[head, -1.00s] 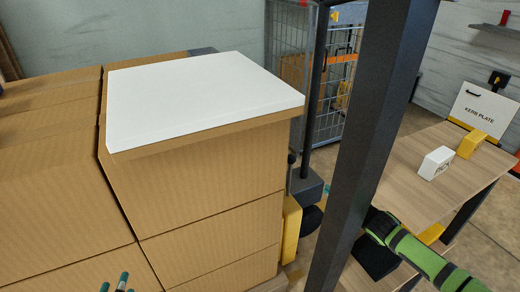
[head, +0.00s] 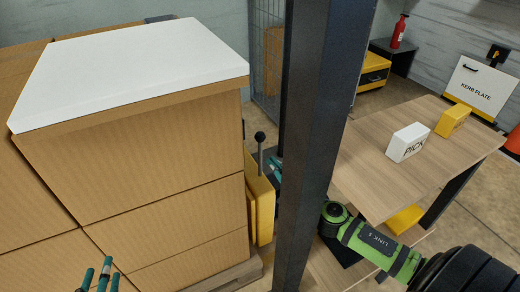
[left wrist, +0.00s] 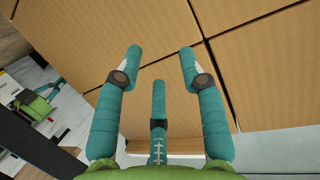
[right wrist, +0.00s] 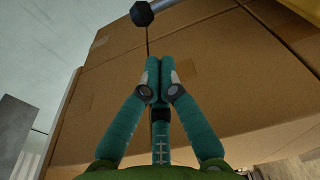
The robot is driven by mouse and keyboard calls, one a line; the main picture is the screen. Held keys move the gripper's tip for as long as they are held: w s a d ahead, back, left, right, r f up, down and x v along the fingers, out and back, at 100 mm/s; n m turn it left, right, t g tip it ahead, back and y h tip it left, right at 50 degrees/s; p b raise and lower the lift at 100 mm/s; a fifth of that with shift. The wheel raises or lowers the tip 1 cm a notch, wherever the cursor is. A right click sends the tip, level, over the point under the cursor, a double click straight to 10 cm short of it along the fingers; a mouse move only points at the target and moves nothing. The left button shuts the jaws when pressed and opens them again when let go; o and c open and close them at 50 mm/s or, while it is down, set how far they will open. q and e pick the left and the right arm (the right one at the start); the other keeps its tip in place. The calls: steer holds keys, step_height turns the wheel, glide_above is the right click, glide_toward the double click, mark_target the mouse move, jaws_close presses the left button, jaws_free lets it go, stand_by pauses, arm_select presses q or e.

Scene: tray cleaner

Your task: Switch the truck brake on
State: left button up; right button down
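A lever with a black knob (head: 259,137) on a short grey rod stands above a yellow housing (head: 263,200) beside the carton stack. I take it as the brake lever. The knob (right wrist: 142,13) also shows at the top of the right wrist view, beyond my fingertips. My right gripper (right wrist: 160,64) has its fingers together with nothing seen between them. In the head view its teal fingers (head: 276,166) show just right of the lever, partly hidden by the dark post; contact cannot be told. My left gripper (left wrist: 161,51) is open and empty, facing the cartons, low left in the head view (head: 100,277).
A carton stack (head: 150,150) with a white top sheet (head: 130,70) fills the left. A dark post (head: 310,130) crosses the view. A wooden table (head: 390,180) at right bears a white block (head: 407,142) and a yellow block (head: 452,121). A wire cage (head: 266,50) stands behind.

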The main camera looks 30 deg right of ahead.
arm_select(q)
steer(key=shift+f, duration=0.15)
arm_select(e)
steer(key=shift+a+r+n, duration=0.15)
steer(key=shift+a+n, duration=0.15)
steer(key=shift+a, duration=0.05)
glide_above(260, 156)
steer(key=s+a, duration=0.2)
steer(key=a, duration=0.1)
arm_select(q)
steer(key=shift+w+d+r+t+h+b, duration=0.1)
steer(key=shift+d+r+t+h, duration=0.2)
steer(key=shift+r, duration=0.35)
steer(key=shift+w+d+r+t+h+b, duration=0.15)
steer(key=shift+r+t, duration=0.3)
steer(key=shift+r, duration=0.25)
steer(key=shift+s+d+r+t+h+b, duration=0.1)
steer(key=shift+d+r+t+h, duration=0.2)
steer(key=shift+r, duration=0.35)
arm_select(e)
steer(key=shift+w+a, duration=0.1)
steer(key=shift+w, duration=0.4)
arm_select(q)
steer(key=shift+a, duration=0.1)
arm_select(e)
steer(key=shift+f, duration=0.2)
